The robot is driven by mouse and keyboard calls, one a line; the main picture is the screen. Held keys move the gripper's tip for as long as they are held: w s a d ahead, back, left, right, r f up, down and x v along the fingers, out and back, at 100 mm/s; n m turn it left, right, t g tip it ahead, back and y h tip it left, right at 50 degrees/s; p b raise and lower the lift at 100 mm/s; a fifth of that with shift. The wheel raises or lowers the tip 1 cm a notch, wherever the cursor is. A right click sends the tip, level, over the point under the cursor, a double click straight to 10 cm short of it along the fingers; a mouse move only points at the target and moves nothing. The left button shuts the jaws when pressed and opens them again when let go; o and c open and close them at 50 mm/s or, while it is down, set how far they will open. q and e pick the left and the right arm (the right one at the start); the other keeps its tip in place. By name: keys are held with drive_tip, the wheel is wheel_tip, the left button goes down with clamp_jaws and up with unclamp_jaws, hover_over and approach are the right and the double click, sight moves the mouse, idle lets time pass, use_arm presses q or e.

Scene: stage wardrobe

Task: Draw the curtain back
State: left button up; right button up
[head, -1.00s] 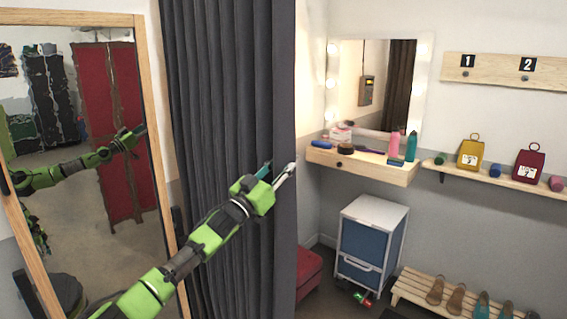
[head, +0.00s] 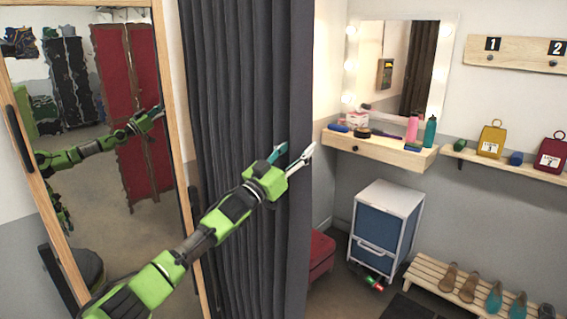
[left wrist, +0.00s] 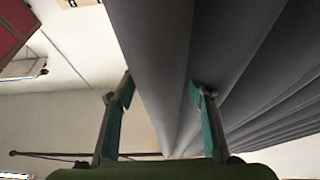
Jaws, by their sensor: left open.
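The dark grey curtain (head: 235,110) hangs in tall folds in the middle of the head view, between the standing mirror and the dressing corner. My left gripper (head: 293,160) is open at the curtain's right edge. In the left wrist view the fingers of my left gripper (left wrist: 160,100) stand apart, with the curtain's edge fold (left wrist: 165,60) showing between and beyond them. I cannot tell whether the fingers touch the cloth. My right gripper is in neither view.
A tall mirror (head: 100,150) in a wooden frame stands at the left. Right of the curtain are a red seat (head: 321,255), a blue-and-white drawer unit (head: 385,228), a wall shelf (head: 385,150) with bottles and a lit mirror (head: 395,70). A low shoe rack (head: 425,283) stands at the right.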

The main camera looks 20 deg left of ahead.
use_arm(q)
drive_tip(key=v, duration=1)
drive_tip(key=shift+s, duration=0.2)
drive_tip(key=shift+a+f, duration=0.1)
